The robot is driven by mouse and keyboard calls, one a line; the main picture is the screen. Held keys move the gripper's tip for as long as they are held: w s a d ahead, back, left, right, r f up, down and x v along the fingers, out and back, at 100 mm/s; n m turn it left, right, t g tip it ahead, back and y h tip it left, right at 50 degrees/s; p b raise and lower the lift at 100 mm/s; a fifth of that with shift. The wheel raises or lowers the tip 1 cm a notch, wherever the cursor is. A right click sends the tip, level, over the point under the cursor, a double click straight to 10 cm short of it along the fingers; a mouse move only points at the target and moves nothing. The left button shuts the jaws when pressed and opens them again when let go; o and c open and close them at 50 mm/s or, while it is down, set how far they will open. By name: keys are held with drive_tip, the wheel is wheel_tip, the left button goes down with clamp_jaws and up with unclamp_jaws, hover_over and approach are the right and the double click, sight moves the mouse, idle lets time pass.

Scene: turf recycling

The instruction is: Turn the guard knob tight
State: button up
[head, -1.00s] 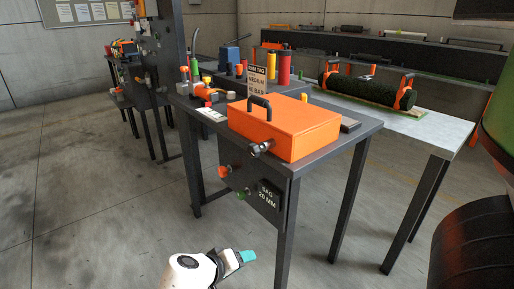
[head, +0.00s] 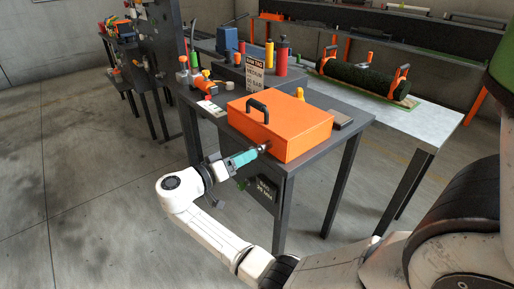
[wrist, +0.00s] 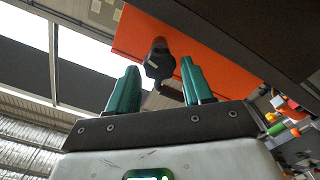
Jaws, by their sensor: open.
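The orange guard (head: 290,123), a box with a black handle (head: 258,110), sits on the dark bench. Its guard knob is a dark lobed knob on the front face, mostly hidden by my gripper in the head view. In the wrist view the knob (wrist: 159,66) stands out from the orange guard (wrist: 200,45) on a short stem. My gripper (head: 260,151) has teal fingers and is at the guard's front face. In the wrist view my gripper (wrist: 158,80) is open, with one finger on each side of the knob's line. I cannot tell whether they touch it.
The dark bench (head: 352,118) holds a sign (head: 255,75), red and yellow cylinders and a dark flat block (head: 341,120). A sag label (head: 265,187) on the bench front is partly behind my arm. A pale table (head: 430,118) with a turf roll (head: 355,77) stands at right.

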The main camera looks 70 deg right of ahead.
sight(257, 150)
drive_tip(key=shift+x, duration=2.7)
drive_tip(key=shift+p, duration=0.3)
drive_tip(key=c, duration=0.8)
